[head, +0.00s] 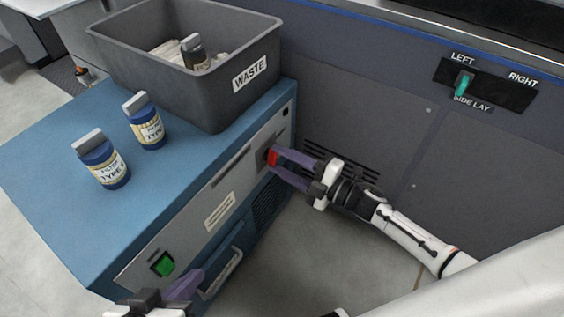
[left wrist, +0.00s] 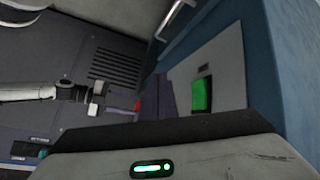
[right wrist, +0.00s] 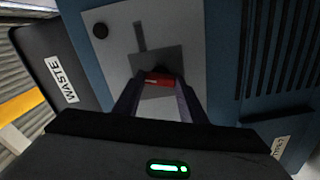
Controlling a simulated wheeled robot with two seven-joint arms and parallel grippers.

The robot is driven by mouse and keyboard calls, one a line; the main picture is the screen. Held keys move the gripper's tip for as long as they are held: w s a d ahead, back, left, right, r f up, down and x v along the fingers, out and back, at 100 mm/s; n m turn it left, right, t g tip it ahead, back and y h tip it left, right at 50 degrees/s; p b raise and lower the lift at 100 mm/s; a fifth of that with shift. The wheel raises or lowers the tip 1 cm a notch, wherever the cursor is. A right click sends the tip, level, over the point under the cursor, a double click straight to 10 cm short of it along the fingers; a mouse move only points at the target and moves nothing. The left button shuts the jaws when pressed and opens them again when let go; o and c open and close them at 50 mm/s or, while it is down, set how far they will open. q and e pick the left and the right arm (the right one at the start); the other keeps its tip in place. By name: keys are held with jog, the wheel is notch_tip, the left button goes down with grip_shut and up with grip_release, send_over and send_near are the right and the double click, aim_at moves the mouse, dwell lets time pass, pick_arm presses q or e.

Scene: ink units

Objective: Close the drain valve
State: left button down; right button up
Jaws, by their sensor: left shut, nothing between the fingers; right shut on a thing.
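The drain valve shows as a red handle (head: 272,157) on the grey panel at the right end of the blue cabinet's front. My right gripper (head: 279,164) is shut on this red handle, its purple fingers on either side of it. In the right wrist view the red handle (right wrist: 158,79) lies crosswise between the fingertips, below a dark vertical slot in the panel. My left gripper (head: 192,284) is at the bottom of the head view, near the green button (head: 163,264), shut and empty. In the left wrist view the green button (left wrist: 202,95) is right of its fingers.
The blue cabinet (head: 60,200) carries two blue bottles, one nearer (head: 103,160) and one farther (head: 146,121). A grey WASTE bin (head: 130,75) with items inside stands at its back. A drawer-like handle (head: 222,274) juts out below the panel. The dark machine wall (head: 400,140) has a side lay switch (head: 464,84).

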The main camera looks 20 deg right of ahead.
pick_arm(q)
jog(key=shift+w+d+r+b, duration=0.1)
jog(key=shift+d+r+b, duration=0.25)
jog(key=shift+r+b, duration=0.15)
pick_arm(e)
jog(key=shift+n, duration=1.9)
jog(key=o, duration=1.1)
pick_arm(q)
jog(key=shift+r, duration=0.1)
pick_arm(e)
jog(key=shift+s+d, duration=0.1)
jog(key=shift+s+d, duration=0.2)
jog(key=shift+s, duration=0.1)
pick_arm(q)
jog(key=shift+s+a+f+y+p, duration=0.15)
jog(key=shift+a+f+p, duration=0.25)
jog(key=shift+f+p, duration=0.15)
jog(key=shift+s+a+f+y+p, duration=0.15)
jog(key=shift+a+f+p, duration=0.25)
jog(key=shift+p, duration=0.25)
pick_arm(e)
jog(key=v, duration=0.9)
jog(key=shift+s+d, duration=0.15)
